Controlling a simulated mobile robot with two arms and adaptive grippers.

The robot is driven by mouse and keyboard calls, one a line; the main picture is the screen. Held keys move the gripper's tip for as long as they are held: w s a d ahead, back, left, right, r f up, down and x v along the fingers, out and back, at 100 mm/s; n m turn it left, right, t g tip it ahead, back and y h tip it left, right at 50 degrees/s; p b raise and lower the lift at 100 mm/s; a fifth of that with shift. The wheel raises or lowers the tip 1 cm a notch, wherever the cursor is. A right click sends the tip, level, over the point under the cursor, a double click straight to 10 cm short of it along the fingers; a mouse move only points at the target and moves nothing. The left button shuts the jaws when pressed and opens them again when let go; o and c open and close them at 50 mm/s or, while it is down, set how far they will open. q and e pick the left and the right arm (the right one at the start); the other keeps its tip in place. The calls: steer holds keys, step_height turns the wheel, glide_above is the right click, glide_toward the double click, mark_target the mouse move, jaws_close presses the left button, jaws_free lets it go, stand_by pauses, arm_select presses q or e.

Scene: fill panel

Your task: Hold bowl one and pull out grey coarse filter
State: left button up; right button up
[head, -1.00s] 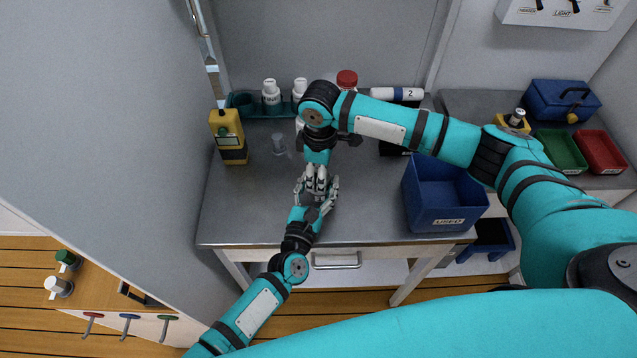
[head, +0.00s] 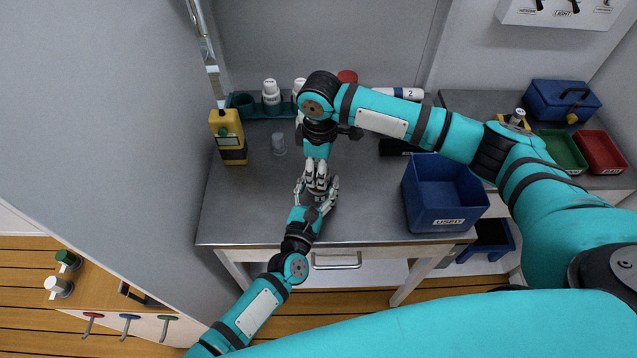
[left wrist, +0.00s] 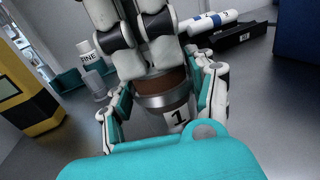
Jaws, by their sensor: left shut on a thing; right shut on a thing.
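Bowl one (left wrist: 160,103), grey metal with a "1" label, sits between the fingers of my left gripper (head: 317,190) near the front of the bench. My left gripper's fingers close on it from both sides, also in the left wrist view. A brown band shows at the bowl's top. My right gripper (head: 318,180) comes down from above and is shut just over the bowl. The grey coarse filter is hidden by the fingers, so I cannot tell how far it is out of the bowl.
A blue "USED" bin (head: 446,200) stands to the right on the bench. A yellow meter (head: 229,136) and a small clear cup (head: 278,144) are at the left. A green rack (head: 247,107) with white bottles is behind. The bench front (head: 250,225) is clear.

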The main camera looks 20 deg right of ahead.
steer(key=shift+r, duration=3.05)
arm_select(q)
steer(key=o, duration=1.3)
steer(key=shift+s, duration=0.1)
steer(key=v, duration=1.1)
steer(key=shift+a, duration=0.15)
steer(key=shift+s+a, duration=0.15)
steer(key=shift+s, duration=0.15)
